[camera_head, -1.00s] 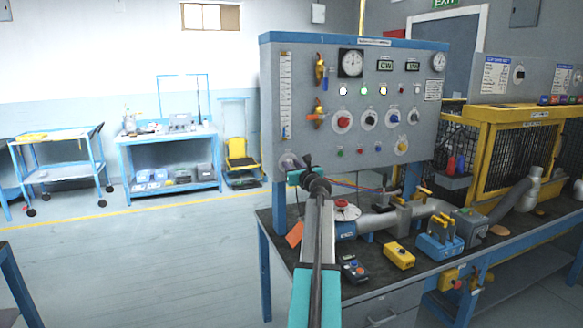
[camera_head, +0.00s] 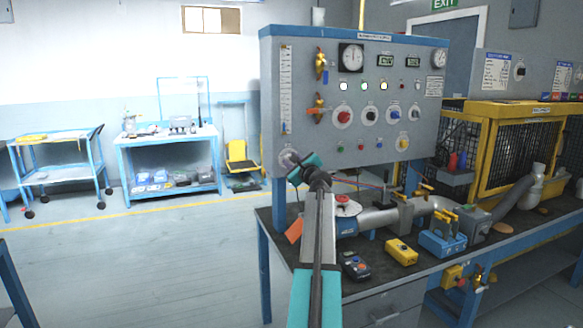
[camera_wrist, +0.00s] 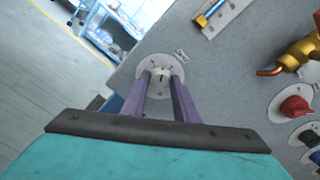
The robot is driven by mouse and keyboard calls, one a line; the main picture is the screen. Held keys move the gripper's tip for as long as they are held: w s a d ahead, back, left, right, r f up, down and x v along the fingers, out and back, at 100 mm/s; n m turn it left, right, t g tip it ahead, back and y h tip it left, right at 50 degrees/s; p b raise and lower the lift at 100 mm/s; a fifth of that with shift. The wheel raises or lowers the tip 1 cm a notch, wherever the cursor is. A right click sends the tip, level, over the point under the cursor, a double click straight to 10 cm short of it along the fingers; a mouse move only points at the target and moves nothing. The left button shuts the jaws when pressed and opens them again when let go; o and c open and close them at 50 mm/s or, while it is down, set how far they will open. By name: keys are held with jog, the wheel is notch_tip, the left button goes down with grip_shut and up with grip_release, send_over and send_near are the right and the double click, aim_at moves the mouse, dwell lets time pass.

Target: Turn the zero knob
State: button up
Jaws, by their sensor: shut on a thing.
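The zero knob (camera_wrist: 159,80) is a small pale knob on a round plate, low on the left side of the grey panel (camera_head: 300,110). In the wrist view my gripper (camera_wrist: 160,84) has its two purple fingers on either side of the knob, shut on it. My gripper looks tilted there.
The bench below holds a yellow box (camera_head: 401,252), a blue device (camera_head: 442,240) and a red-topped part (camera_head: 344,205). Open floor lies left.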

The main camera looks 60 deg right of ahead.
jog(key=shift+w+f+n+b, duration=0.1)
jog(key=shift+w+n+b, duration=0.05)
jog(key=shift+n+b, duration=6.35)
jog(key=shift+n+p, duration=0.45)
jog(key=shift+n, duration=0.25)
jog(key=o, duration=1.1)
jog(key=shift+a+f, duration=0.1)
jog(key=shift+p+v, duration=0.4)
jog(key=shift+v, duration=6.45)
